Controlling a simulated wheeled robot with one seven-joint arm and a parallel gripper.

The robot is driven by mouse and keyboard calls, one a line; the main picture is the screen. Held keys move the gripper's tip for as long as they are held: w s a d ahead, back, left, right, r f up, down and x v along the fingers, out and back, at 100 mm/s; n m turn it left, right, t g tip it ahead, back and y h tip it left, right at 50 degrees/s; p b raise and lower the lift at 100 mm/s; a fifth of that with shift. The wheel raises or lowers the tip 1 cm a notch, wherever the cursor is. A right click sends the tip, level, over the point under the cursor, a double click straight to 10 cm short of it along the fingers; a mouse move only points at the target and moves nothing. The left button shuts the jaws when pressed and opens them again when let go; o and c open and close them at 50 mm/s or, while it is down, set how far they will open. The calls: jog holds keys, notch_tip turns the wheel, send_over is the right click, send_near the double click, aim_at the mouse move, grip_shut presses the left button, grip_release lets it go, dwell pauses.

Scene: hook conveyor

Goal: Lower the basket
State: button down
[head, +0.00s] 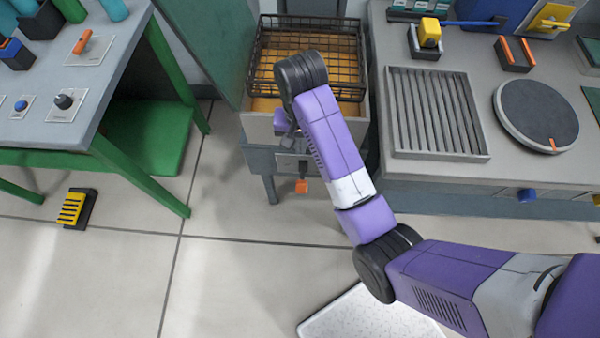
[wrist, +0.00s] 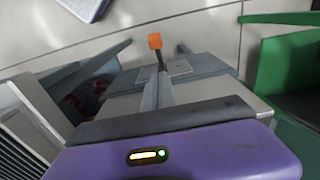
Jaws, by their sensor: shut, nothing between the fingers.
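The basket (head: 335,62) is a black wire basket in an orange-lined well of a pale cabinet (head: 355,130), at the upper middle of the head view. My forearm hides part of its near side. A lever with an orange knob (head: 302,186) sticks out from a plate on the cabinet's front; the knob also shows in the wrist view (wrist: 155,41). My gripper is shut and empty. Its grey fingers (wrist: 164,87) point at the lever's dark stem in the wrist view; I cannot tell if they touch it. In the head view my wrist largely hides them.
A counter with a slatted grate (head: 438,112) and a round plate (head: 536,115) stands to the right. A green-legged table (head: 70,130) stands to the left. A yellow-and-black pedal (head: 75,208) lies on the floor.

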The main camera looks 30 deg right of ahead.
jog(key=shift+f, duration=0.1)
jog(key=p, duration=0.1)
send_over(300, 180)
jog(key=f, duration=1.1)
jog(key=shift+w+d+f, duration=0.25)
jog(key=shift+f, duration=0.05)
jog(key=shift+s+a+f, duration=0.3)
jog(key=shift+s+f, duration=0.1)
jog(key=shift+f, duration=0.35)
jog(key=shift+f, duration=0.15)
